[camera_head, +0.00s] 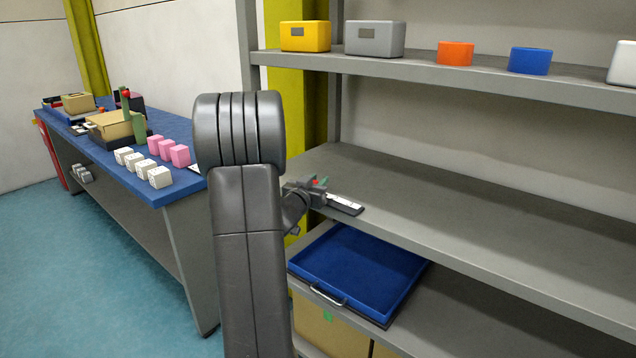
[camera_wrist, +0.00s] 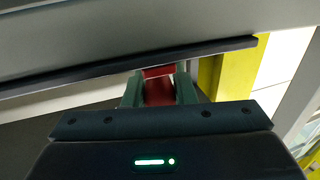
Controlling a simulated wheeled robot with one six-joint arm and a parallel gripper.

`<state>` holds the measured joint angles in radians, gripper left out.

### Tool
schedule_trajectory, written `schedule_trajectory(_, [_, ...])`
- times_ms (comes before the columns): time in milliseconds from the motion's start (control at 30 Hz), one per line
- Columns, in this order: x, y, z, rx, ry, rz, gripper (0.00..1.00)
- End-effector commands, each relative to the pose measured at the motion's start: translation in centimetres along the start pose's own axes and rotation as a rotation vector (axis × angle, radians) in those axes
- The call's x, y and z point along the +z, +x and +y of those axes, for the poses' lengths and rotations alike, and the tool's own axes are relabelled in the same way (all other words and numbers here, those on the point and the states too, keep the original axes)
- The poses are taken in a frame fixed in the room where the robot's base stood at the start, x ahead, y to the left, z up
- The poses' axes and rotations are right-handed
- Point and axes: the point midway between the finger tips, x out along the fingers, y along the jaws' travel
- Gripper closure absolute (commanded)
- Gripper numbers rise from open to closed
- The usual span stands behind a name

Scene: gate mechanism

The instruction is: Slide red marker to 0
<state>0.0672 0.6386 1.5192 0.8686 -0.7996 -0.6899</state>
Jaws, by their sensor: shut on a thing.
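The red marker (camera_wrist: 158,90) shows in the wrist view between the two green fingers of my gripper (camera_wrist: 160,92). My gripper is shut on it. In the head view my gripper (camera_head: 318,184) is at the left end of the middle shelf, with a small spot of red at its fingers. A dark strip with a white face (camera_head: 344,204) lies at the shelf's front edge beside the gripper. A long dark bar (camera_wrist: 130,66) runs just beyond the marker in the wrist view. Any numbers on the strip are too small to read, and the gripper hides part of it.
The grey middle shelf (camera_head: 450,215) is otherwise bare. A blue tray (camera_head: 362,265) with a handle sits below it. Bins, including a yellow one (camera_head: 305,36), stand on the upper shelf. A blue table (camera_head: 180,130) with white and pink blocks stands at left.

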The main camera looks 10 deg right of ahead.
Motion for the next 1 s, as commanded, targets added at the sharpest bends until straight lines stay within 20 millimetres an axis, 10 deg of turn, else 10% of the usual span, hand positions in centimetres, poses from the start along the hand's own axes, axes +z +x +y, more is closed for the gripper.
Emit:
schedule_trajectory(300, [-0.2, 1.2, -4.6, -0.002, 0.000, 0.000, 1.00])
schedule_trajectory(633, [-0.2, 1.3, -5.0, -0.003, 0.002, 0.003, 1.00])
schedule_trajectory(667, [-0.2, 1.3, -5.0, -0.003, 0.002, 0.003, 0.72])
schedule_trajectory(767, [-0.1, 1.3, -5.0, -0.003, 0.002, 0.002, 0.54])
schedule_trajectory(1000, [-0.1, 1.3, -4.9, -0.001, 0.001, 0.001, 0.54])
